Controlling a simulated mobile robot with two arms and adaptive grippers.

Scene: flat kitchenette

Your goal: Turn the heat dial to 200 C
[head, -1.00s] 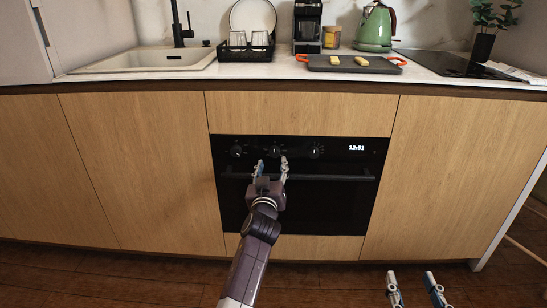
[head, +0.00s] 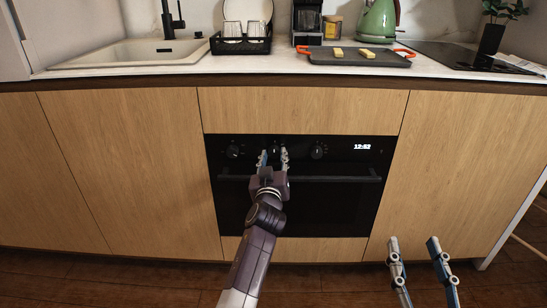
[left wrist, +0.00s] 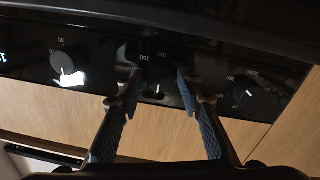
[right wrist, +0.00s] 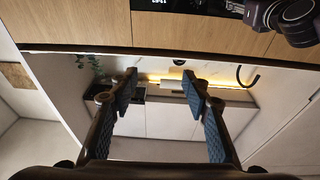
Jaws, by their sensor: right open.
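The heat dial (head: 277,149) is the middle of three black dials on the oven's control panel. In the left wrist view the heat dial (left wrist: 158,88) shows a short white mark, with the numbers 150 and 180 printed near it on the far side. My left gripper (head: 272,156) is open, one finger on each side of this dial; I cannot tell whether they touch it. In the left wrist view its fingertips (left wrist: 160,78) stand apart with the dial between them. My right gripper (head: 416,244) is open and empty, low in front of the right cabinet.
Other dials sit at the left (head: 233,151) and right (head: 318,151) of the panel. The oven handle (head: 330,179) runs below the dials. The clock (head: 362,147) reads 12:52. A tray (head: 345,61) lies on the counter above. The floor before the cabinets is clear.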

